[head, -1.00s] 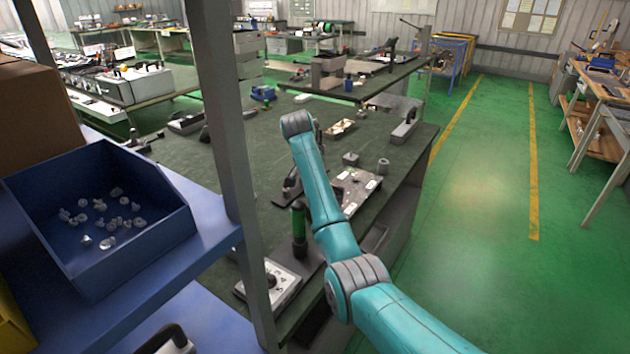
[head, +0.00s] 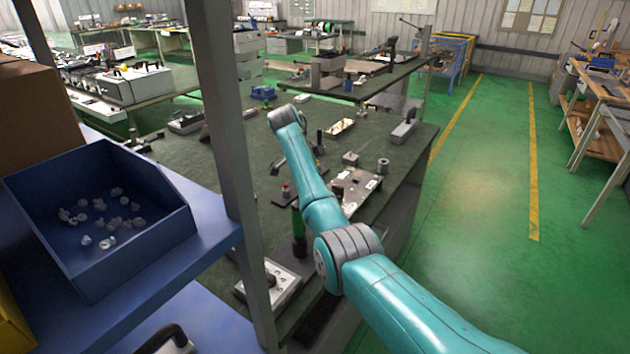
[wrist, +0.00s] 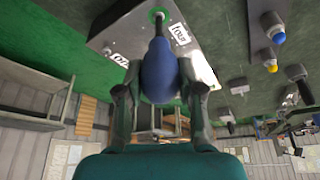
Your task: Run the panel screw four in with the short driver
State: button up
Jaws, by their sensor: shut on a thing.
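My gripper (wrist: 160,88) is shut on the blue handle of a driver (wrist: 159,72), with one dark finger on each side. The driver's dark shaft runs away from my gripper to a green ring (wrist: 158,14) on a grey panel (wrist: 130,32). A white label that seems to read "FOUR" (wrist: 180,34) is beside the ring. The screw itself is hidden or too small to tell, and I cannot tell whether the tip is seated. The panel (head: 362,184) shows in the head view on the green bench, partly behind my arm. My gripper is not clear there.
Tools with yellow and blue ends (wrist: 268,58) lie beside the panel in the wrist view. A green-handled upright tool (head: 298,228) stands near the bench front. A blue bin (head: 100,215) of small clear parts and a grey post (head: 228,150) are at left. The right floor is clear.

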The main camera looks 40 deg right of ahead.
jog(key=shift+m, duration=0.4)
jog(key=shift+r, duration=0.4)
jog(key=shift+r, duration=0.1)
jog(key=shift+r, duration=1.95)
